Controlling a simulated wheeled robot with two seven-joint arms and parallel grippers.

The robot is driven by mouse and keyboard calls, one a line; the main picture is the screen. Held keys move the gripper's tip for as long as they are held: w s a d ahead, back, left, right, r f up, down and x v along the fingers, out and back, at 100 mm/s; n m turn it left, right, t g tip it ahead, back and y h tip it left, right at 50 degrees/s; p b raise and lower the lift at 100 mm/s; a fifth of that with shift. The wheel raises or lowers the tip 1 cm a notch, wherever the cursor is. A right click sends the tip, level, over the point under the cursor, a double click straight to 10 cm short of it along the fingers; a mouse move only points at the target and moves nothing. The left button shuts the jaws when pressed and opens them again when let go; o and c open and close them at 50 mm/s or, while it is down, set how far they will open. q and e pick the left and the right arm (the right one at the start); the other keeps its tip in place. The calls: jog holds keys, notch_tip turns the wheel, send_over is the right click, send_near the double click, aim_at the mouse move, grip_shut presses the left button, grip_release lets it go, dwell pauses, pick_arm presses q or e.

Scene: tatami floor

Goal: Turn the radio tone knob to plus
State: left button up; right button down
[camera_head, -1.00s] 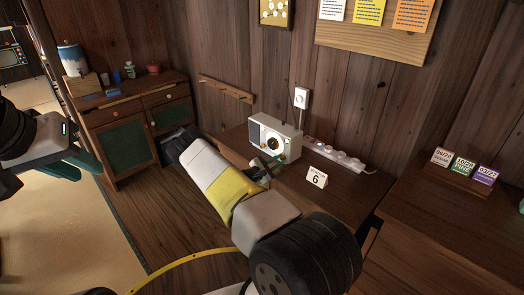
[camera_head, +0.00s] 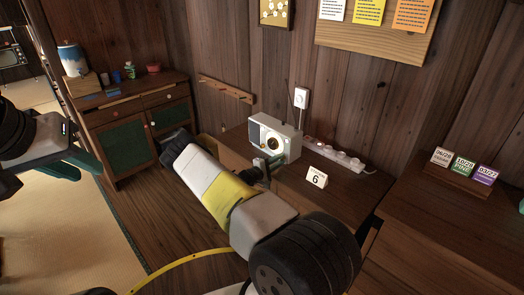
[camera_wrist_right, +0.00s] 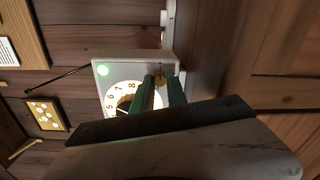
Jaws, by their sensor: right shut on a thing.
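The cream radio (camera_head: 284,141) stands on the low wooden desk, its round dial facing left and forward. My right gripper (camera_head: 270,163) is at the radio's lower front. In the wrist view its green fingers (camera_wrist_right: 162,88) are shut on the knob and partly cover it and the dial. The knob's pointer and any plus mark cannot be made out. My left gripper (camera_head: 50,172) is open and empty, far left of the radio.
A white power strip (camera_head: 340,155) lies behind the radio's right side. A small card with a 6 (camera_head: 316,178) stands on the desk close to my right gripper. A cabinet (camera_head: 125,135) is at the left, and coloured date cards (camera_head: 463,166) stand at the right.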

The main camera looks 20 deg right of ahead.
dwell(0.5)
jog(key=c, duration=1.3)
grip_release()
jog(key=shift+v, duration=3.9)
